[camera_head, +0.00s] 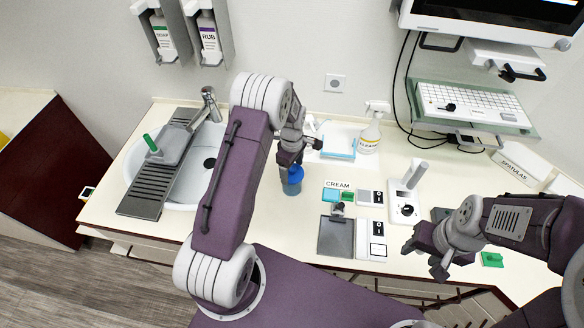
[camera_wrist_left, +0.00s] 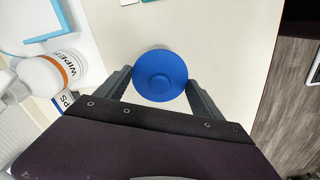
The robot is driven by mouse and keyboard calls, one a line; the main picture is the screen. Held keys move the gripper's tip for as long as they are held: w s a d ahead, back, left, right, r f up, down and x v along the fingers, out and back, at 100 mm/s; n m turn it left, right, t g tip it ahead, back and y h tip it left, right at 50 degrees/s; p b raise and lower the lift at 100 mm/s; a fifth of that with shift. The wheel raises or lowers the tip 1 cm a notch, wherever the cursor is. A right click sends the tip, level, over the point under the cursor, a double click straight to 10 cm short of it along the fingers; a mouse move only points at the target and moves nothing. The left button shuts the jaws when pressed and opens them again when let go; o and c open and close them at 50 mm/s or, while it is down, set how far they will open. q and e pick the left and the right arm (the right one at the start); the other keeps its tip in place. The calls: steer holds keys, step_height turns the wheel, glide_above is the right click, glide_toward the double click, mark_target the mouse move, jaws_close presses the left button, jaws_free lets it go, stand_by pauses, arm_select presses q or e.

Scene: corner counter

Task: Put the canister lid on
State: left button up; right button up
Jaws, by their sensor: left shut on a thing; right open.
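My left gripper (camera_head: 292,165) points down over the counter, left of the CREAM label. It is shut on the round blue lid (camera_head: 295,175), which also shows from above between the fingers in the left wrist view (camera_wrist_left: 160,74). Directly below the lid in the head view is a duller blue, canister-like body (camera_head: 291,188). The lid hides it in the wrist view, and I cannot tell whether the two touch. My right gripper (camera_head: 426,255) is open and empty, low over the counter's right front edge.
A white WIPES container (camera_wrist_left: 52,75) stands near the left gripper. The sink (camera_head: 197,180) lies to the left. A grey tray (camera_head: 336,237) and small boxes lie right of the lid. The counter just around the lid is clear.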

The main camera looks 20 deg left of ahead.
arm_select(q)
steer(key=shift+w, duration=0.1)
steer(key=o, duration=1.4)
steer(key=shift+c, duration=0.2)
step_height(320, 180, up, 14)
steer(key=p, duration=1)
steer(key=shift+p, duration=0.3)
